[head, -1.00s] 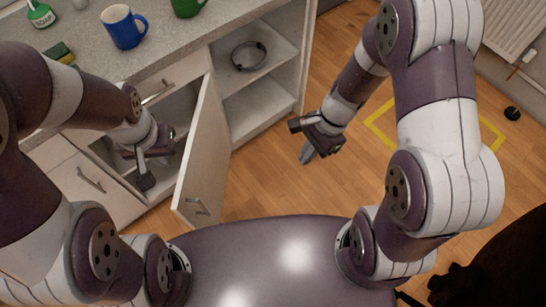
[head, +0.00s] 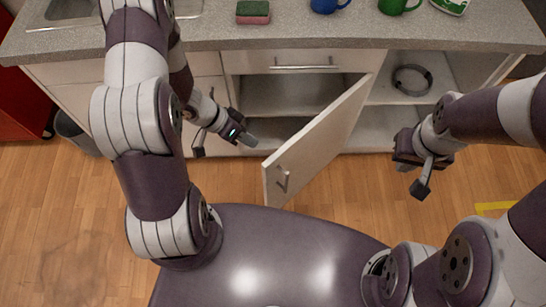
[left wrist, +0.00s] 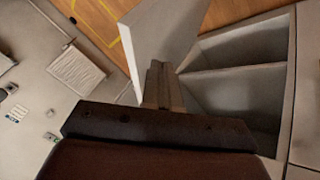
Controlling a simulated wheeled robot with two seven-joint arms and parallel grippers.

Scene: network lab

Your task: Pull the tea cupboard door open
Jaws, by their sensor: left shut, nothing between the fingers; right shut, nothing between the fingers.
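The cupboard door (head: 318,137) is a pale panel standing partly open, hinged on its right, with a metal handle (head: 283,180) near its free edge. The open cupboard (head: 290,95) shows a shelf behind it. My left gripper (head: 247,140) is shut and empty, left of the door, in front of the opening; I see no clear contact with the door. In the left wrist view its closed fingers (left wrist: 160,87) point between the door (left wrist: 165,35) and the cupboard interior (left wrist: 235,90). My right gripper (head: 420,187) is shut and empty, right of the door, in front of the open shelves.
The counter (head: 215,28) carries a sponge (head: 253,12), a blue mug (head: 326,4), a green mug (head: 396,4) and a soap bottle (head: 450,4). A drawer (head: 300,60) is above the cupboard. A coiled cable (head: 411,79) lies on the right shelf. A bin (head: 75,132) stands left.

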